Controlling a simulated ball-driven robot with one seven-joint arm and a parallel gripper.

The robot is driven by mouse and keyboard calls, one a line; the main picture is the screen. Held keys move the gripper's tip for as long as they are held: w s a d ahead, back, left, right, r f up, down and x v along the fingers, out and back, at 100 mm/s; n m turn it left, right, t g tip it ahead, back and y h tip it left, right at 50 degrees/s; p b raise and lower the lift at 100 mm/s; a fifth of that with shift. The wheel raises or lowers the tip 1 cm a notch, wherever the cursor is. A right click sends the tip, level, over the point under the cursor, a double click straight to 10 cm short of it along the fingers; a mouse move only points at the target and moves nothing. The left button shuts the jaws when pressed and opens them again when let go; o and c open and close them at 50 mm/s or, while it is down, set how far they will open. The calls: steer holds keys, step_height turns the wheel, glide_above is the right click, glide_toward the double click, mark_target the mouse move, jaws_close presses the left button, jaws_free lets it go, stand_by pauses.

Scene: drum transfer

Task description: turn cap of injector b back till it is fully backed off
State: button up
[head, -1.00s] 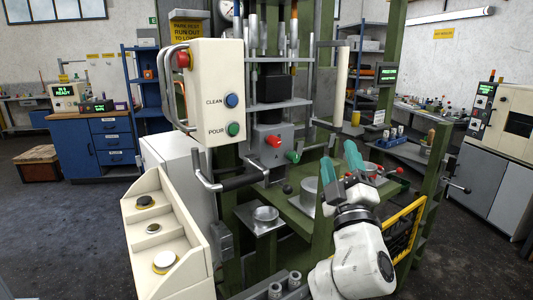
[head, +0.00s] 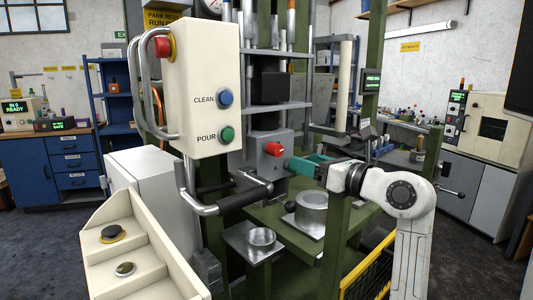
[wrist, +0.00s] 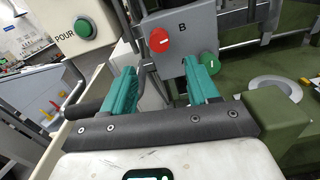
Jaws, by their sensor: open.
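The red cap (head: 274,149) sits on the front of a grey block (head: 260,158) at the machine's centre. In the wrist view the red cap (wrist: 159,40) is beside a letter B, with a white mark on its face. A green cap (wrist: 209,62) is lower right on the same block; in the head view it is not clearly visible behind my fingers. My gripper (head: 297,165) points left at the block, just right of and below the red cap. In the wrist view my gripper (wrist: 161,68) has its teal fingers spread, empty, with the red cap beyond the gap.
A control box (head: 195,85) with CLEAN and POUR buttons hangs at left. A black-gripped bar (head: 245,195) crosses below the block. A round metal drum (head: 311,210) and a small dish (head: 262,238) stand below on the green frame.

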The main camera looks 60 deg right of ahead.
mark_target(279, 153)
steer(key=x, duration=1)
steer(key=shift+w+d+p, duration=0.15)
steer(key=shift+w+p, duration=0.15)
steer(key=shift+w, duration=0.1)
steer(key=c, duration=1)
